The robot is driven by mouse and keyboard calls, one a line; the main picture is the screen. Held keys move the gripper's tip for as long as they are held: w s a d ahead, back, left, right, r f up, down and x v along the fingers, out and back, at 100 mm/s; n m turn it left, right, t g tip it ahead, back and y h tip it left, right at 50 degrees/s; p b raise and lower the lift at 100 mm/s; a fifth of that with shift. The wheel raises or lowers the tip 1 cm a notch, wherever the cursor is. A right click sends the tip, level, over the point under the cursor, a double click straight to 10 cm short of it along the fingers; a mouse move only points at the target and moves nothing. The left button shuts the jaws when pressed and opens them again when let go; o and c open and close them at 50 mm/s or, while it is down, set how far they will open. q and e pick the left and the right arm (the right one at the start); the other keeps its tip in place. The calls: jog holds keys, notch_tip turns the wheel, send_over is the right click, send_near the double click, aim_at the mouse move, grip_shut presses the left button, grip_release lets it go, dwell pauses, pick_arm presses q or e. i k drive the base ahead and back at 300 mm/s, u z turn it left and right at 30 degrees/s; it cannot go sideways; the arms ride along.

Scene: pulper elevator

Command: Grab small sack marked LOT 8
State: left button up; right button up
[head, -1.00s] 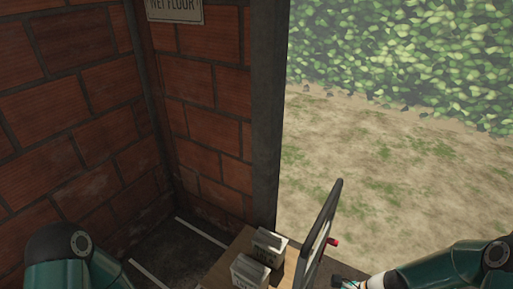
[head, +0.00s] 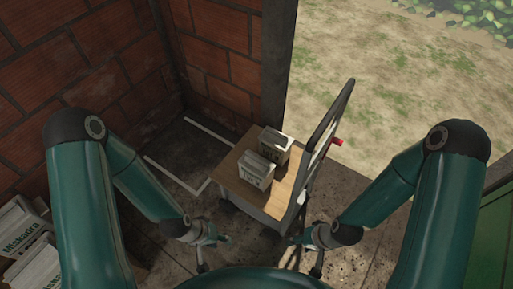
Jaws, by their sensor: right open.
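The nearer sack (head: 256,172) and the farther sack (head: 275,147) both carry dark lettering on the front, too small to read surely, so I cannot tell which is LOT 8. My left gripper (head: 213,253) is open and empty, low over the floor, in front and left of the cart. My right gripper (head: 304,257) is open and empty, in front of the cart near its handle side. Neither gripper touches a sack.
A brick wall (head: 60,70) and a dark post (head: 278,70) stand behind. White lines mark the floor.

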aim_at(255, 169)
jog(key=z, duration=0.05)
jog(key=k, duration=1.05)
jog(key=u, duration=0.8)
jog(key=i, duration=1.45)
jog(key=z, duration=0.15)
